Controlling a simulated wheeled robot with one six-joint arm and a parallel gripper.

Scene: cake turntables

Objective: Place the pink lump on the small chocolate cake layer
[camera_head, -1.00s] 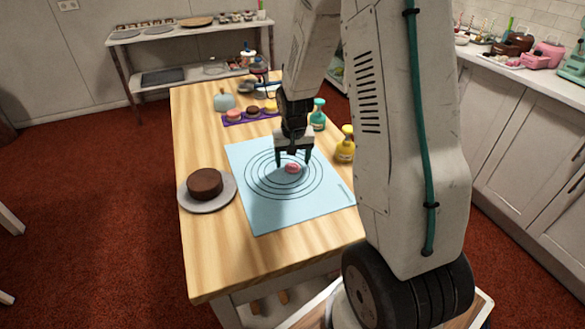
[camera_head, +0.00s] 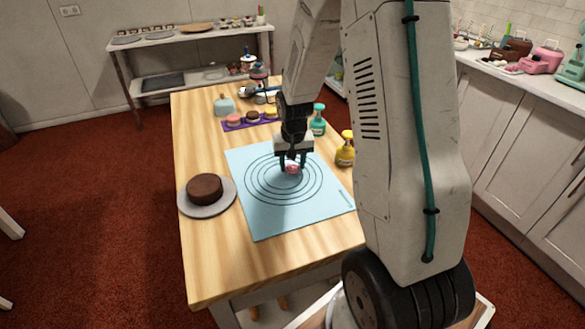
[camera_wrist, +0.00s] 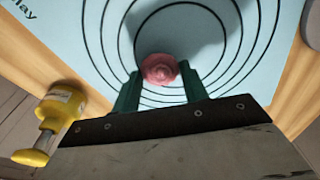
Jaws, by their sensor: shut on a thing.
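The pink lump (camera_head: 292,169) is at the middle of the ringed blue mat. My gripper (camera_head: 293,166) is shut on it, with one finger on each side. In the wrist view the pink lump (camera_wrist: 160,69) sits between the tips of the green fingers (camera_wrist: 159,80). I cannot tell whether the lump still touches the mat. The small chocolate cake layer (camera_head: 204,187) is a brown round on a grey round board (camera_head: 187,207) at the table's left edge, left of the mat and apart from my gripper. Its top is bare.
The blue mat (camera_head: 262,222) covers the table's middle. A yellow bottle (camera_head: 345,150) and a teal bottle (camera_head: 319,122) stand right of it. Small coloured cakes sit on a purple strip (camera_head: 232,127) behind it. The wooden table (camera_head: 225,262) is clear in front.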

